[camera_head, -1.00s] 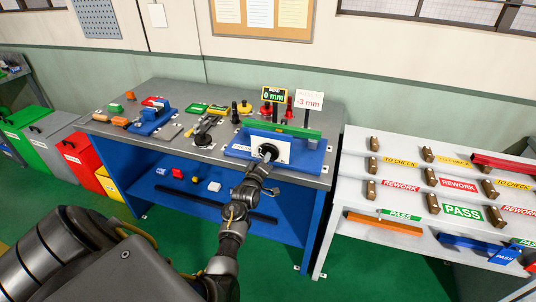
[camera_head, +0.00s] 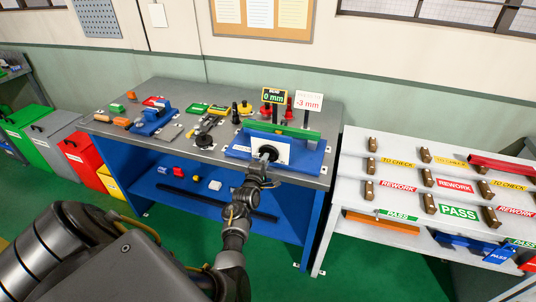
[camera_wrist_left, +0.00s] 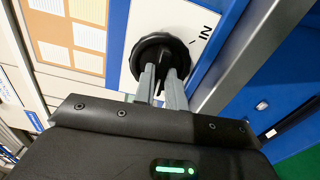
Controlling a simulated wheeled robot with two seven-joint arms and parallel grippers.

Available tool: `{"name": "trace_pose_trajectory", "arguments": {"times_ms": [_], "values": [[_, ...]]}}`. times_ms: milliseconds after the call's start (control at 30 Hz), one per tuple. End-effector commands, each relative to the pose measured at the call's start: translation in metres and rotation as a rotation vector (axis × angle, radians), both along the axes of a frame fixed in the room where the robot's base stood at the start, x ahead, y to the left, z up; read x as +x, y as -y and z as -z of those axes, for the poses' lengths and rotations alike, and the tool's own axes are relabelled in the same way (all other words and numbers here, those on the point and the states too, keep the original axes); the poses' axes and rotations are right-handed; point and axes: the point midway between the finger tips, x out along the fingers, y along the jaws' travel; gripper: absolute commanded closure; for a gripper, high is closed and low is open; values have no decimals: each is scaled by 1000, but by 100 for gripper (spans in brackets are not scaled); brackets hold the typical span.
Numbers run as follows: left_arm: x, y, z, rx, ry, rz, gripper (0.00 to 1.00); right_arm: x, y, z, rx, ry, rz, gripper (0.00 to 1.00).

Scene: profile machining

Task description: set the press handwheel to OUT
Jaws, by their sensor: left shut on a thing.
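The press (camera_head: 285,130), with a green beam over a blue base, stands at the right end of the grey workbench. Its white front plate (camera_head: 285,152) carries the black handwheel (camera_head: 267,150), which my left gripper (camera_head: 268,158) partly covers. The word IN shows on the white plate (camera_wrist_left: 190,18) beside the wheel. I see no OUT mark in this view. My right gripper is not in view.
Two small signs above the press read 0 mm (camera_head: 274,97) and -3 mm (camera_head: 309,101). Tools and parts lie on the bench left of the press, including a blue vise (camera_head: 153,120). A white sorting rack (camera_head: 350,190) stands close on the right. Coloured bins (camera_head: 85,160) stand at left.

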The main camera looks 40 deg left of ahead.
Motion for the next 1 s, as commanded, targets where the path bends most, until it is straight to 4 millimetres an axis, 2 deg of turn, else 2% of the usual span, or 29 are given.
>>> {"name": "trace_pose_trajectory", "arguments": {"times_ms": [333, 700, 1000], "values": [[0, 0, 1, -26, 8, -1, 100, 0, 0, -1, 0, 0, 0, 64], [0, 0, -1, -360, 124, -1, 100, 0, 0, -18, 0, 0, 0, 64], [0, 0, 1, -395, 138, 0, 100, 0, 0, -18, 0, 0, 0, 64]]}}
